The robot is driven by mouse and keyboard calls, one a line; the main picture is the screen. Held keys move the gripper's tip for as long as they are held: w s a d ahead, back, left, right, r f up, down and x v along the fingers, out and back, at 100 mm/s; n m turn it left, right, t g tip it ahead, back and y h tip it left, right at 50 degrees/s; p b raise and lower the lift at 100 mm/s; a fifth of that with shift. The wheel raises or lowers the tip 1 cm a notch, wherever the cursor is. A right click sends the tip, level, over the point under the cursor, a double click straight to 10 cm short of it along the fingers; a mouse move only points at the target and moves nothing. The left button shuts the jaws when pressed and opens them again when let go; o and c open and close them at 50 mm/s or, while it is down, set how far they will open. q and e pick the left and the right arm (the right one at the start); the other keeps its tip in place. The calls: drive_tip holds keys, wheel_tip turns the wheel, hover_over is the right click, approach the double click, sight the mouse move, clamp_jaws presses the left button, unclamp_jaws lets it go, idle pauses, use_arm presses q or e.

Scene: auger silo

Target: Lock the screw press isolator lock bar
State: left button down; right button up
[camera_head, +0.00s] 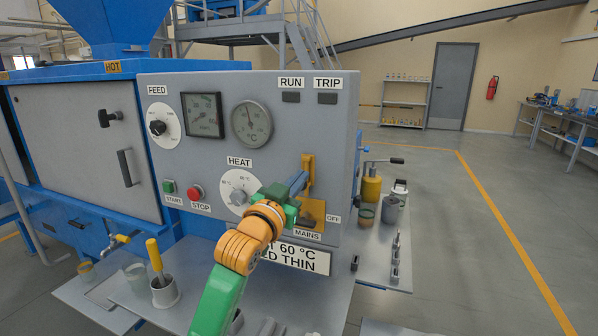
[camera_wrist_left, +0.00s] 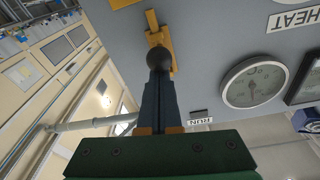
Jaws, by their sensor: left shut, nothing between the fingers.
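The mains isolator (camera_head: 312,218), a yellow plate with a dark part on it, sits low on the right of the grey panel between the MAINS and OFF labels. A yellow upright bar (camera_head: 308,168), apparently the lock bar, stands above it. My left gripper (camera_head: 302,180) is shut, with its blue fingertips at this bar. In the left wrist view the shut fingers (camera_wrist_left: 160,82) point at a dark round knob (camera_wrist_left: 161,60) in front of the yellow bar (camera_wrist_left: 153,22). Whether they touch the knob I cannot tell. My wrist hides part of the isolator. My right gripper is not in view.
The panel also carries a HEAT dial (camera_head: 237,190), a red STOP button (camera_head: 196,192) and two gauges. A tray (camera_head: 290,290) juts out below, with a yellow-handled tool in a cup (camera_head: 164,292). A side shelf (camera_head: 385,268) holds several small containers. Open floor lies to the right.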

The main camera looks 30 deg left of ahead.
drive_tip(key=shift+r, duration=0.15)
use_arm(q)
drive_tip(key=r+p, duration=0.2)
drive_tip(key=w+r+p, duration=0.1)
drive_tip(key=r+p, duration=0.1)
drive_tip(key=p, duration=0.1)
drive_tip(key=shift+r+p, duration=0.3)
drive_tip(key=shift+r, duration=0.1)
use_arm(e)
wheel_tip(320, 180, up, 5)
use_arm(q)
drive_tip(key=b+v, duration=0.4)
drive_tip(key=v, duration=0.6)
drive_tip(key=shift+d+f+b, duration=0.35)
drive_tip(key=shift+f, duration=0.05)
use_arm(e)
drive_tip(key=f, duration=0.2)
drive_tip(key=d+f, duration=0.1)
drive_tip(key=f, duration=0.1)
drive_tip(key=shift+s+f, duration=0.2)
use_arm(q)
drive_tip(key=shift+s+a, duration=0.1)
